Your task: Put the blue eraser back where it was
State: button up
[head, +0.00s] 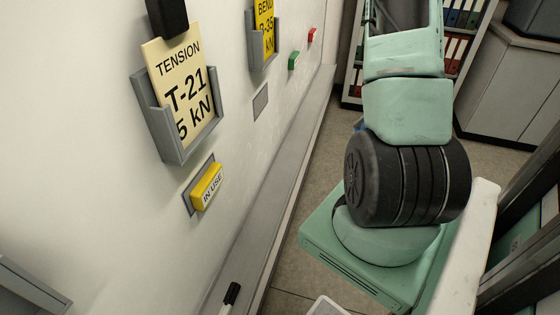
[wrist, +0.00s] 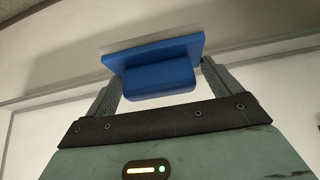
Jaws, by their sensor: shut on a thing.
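The blue eraser (wrist: 155,64) is in the wrist view, a flat blue plate with a rounded blue grip and a pale layer along its far edge. My gripper (wrist: 158,82) is shut on the grip, one grey finger on each side. A pale wall or board surface lies beyond the eraser; I cannot tell whether they touch. In the head view my arm hides the gripper and nearly all of the eraser; only a small blue patch shows beside the arm, too little to identify.
The whiteboard (head: 90,215) carries a yellow "IN USE" magnet (head: 207,187), a card holder with a "TENSION" card (head: 181,88), an empty grey patch (head: 260,102), and green (head: 293,60) and red (head: 312,35) magnets. A ledge (head: 285,185) runs below, with a black-capped marker (head: 231,294). Shelves and cabinets stand behind.

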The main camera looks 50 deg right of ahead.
jog(key=shift+w+a+f, duration=0.1)
jog(key=shift+a+f, duration=0.05)
jog(key=w+a, duration=0.2)
jog(key=w, duration=0.4)
jog(key=w+a+p, duration=0.1)
jog(key=w+a, duration=0.2)
jog(key=w, duration=0.3)
jog(key=w+a, duration=0.2)
jog(key=w, duration=0.3)
jog(key=shift+w+a, duration=0.3)
jog(key=shift+w, duration=0.1)
jog(key=f, duration=0.2)
jog(key=shift+s+d+f, duration=0.15)
jog(key=shift+s+f, duration=0.05)
jog(key=shift+f, duration=0.15)
notch_tip(320, 180, down, 4)
jog(key=shift+r+b, duration=0.15)
jog(key=shift+b, duration=0.45)
jog(key=shift+w+f, duration=0.2)
jog(key=shift+f, duration=0.05)
jog(key=shift+f, duration=0.1)
jog(key=o, duration=0.6)
